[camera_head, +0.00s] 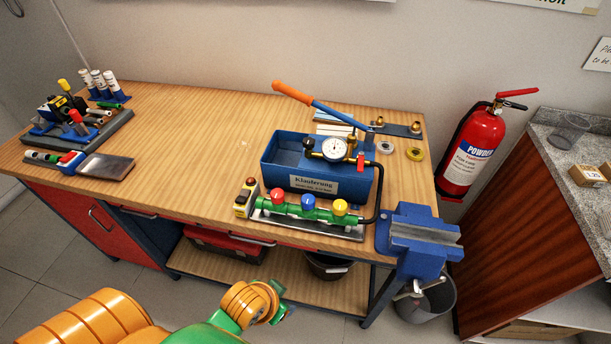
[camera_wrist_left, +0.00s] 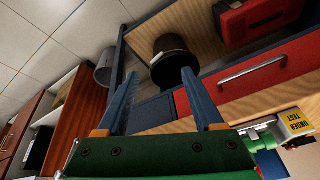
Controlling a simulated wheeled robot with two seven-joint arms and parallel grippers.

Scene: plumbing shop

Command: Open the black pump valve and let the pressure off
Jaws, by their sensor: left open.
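The blue test pump (camera_head: 318,165) stands on the bench, with a white-faced gauge (camera_head: 334,148) and an orange-tipped lever (camera_head: 293,94). A small black knob (camera_head: 309,144), apparently the black pump valve, sits just left of the gauge. Its setting is too small to read. A red handle (camera_head: 361,161) is right of the gauge. A black hose (camera_head: 377,195) runs from the pump to the green manifold (camera_head: 310,212). My left gripper (camera_head: 286,296) is low in front of the bench, apart from the pump. In the left wrist view its jaws (camera_wrist_left: 160,73) are open and empty. My right gripper is out of view.
A blue vise (camera_head: 425,235) is at the bench's front right corner. A black bucket (camera_head: 328,266) stands on the lower shelf. The bench middle-left is clear.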

